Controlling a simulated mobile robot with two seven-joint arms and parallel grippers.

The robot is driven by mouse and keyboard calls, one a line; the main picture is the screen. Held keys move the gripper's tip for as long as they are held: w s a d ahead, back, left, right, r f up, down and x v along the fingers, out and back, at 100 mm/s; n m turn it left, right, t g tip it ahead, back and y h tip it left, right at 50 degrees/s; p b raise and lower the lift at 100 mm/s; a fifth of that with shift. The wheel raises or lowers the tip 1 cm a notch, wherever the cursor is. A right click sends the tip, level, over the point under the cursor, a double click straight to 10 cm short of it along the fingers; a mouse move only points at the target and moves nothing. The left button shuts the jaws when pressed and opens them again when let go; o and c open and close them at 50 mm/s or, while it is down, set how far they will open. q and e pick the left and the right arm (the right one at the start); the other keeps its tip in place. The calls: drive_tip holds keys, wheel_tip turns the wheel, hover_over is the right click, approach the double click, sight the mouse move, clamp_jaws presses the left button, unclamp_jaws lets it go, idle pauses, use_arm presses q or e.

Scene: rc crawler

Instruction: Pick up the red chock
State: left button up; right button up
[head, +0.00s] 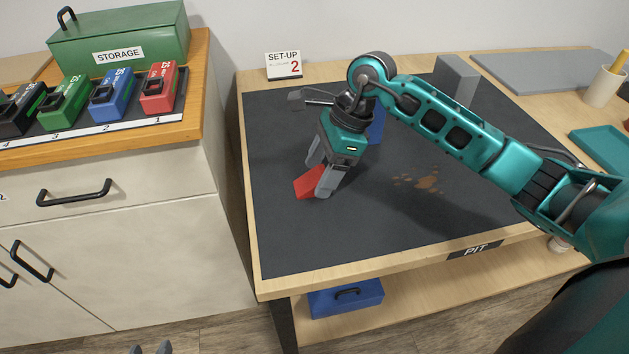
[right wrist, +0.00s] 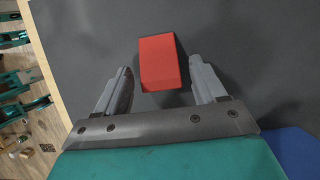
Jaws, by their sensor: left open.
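The red chock (head: 306,187) lies on the dark mat of the pit table, partly hidden by my right gripper (head: 319,180). In the right wrist view the red chock (right wrist: 160,62) sits between and slightly beyond the two fingertips of the right gripper (right wrist: 161,82). A gap shows on both sides, so the right gripper is open and not holding it. My left gripper (head: 151,348) shows only as two grey fingertips at the bottom edge of the head view, apart and empty, well away from the table.
A blue object (head: 377,126) stands behind my right gripper, partly hidden. Brown specks (head: 425,181) lie on the mat. A cabinet with coloured batteries (head: 110,97) is at left.

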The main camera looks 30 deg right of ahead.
drive_tip(key=c, duration=1)
drive_tip(key=shift+r, duration=0.1)
